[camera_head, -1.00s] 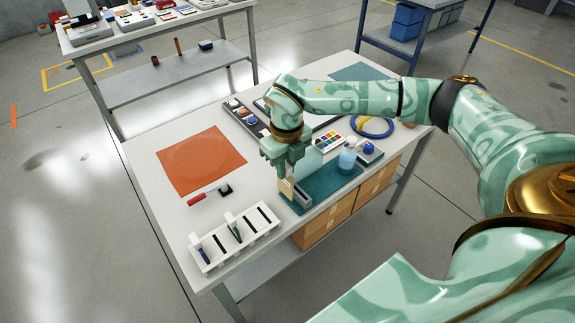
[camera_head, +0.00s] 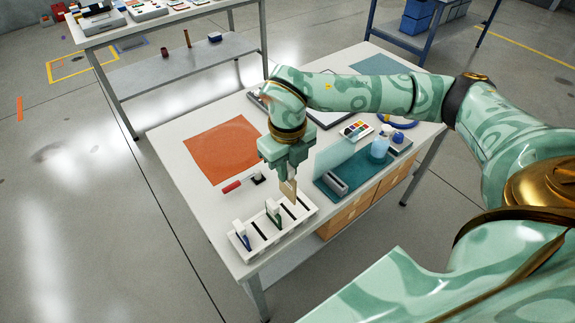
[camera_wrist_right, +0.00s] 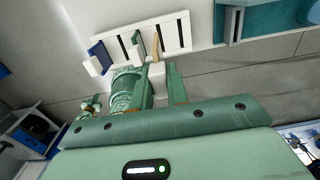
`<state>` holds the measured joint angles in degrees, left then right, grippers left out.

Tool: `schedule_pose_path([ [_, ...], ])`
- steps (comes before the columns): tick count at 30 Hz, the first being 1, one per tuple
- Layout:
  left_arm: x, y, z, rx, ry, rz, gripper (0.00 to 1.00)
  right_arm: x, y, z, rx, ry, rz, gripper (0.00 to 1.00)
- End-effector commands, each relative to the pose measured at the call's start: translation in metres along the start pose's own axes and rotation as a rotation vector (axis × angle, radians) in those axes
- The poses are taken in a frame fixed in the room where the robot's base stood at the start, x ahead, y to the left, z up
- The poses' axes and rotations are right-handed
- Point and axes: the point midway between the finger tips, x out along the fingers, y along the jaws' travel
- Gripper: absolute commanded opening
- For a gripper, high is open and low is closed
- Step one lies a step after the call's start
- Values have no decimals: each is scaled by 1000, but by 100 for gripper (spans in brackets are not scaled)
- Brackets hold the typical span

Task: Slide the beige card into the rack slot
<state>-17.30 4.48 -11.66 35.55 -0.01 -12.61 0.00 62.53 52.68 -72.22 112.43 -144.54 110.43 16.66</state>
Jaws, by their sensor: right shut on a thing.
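The beige card (camera_head: 289,191) is held upright, pointing down, in my right gripper (camera_head: 287,168), which is shut on it. The card's lower end is over the back edge of the white rack (camera_head: 262,241), toward its right part; I cannot tell if it touches. A blue card (camera_head: 243,237) stands in the left end slot and a green card (camera_head: 273,216) in another. Dark open slots show to the right. My left gripper is not in view.
A grey holder (camera_head: 332,184) sits on the teal mat (camera_head: 352,195), right of the rack. A red marker (camera_head: 231,187) and a small black item (camera_head: 258,178) lie behind the rack.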

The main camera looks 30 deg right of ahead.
Motion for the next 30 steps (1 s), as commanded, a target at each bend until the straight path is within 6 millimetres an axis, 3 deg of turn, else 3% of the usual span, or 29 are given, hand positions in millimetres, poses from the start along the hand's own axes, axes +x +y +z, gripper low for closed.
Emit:
schedule_pose_path([
  [15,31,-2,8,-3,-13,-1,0,54,0,0,0,3,0,0],
  [30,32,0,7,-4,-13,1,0,58,0,0,-1,1,0,0],
])
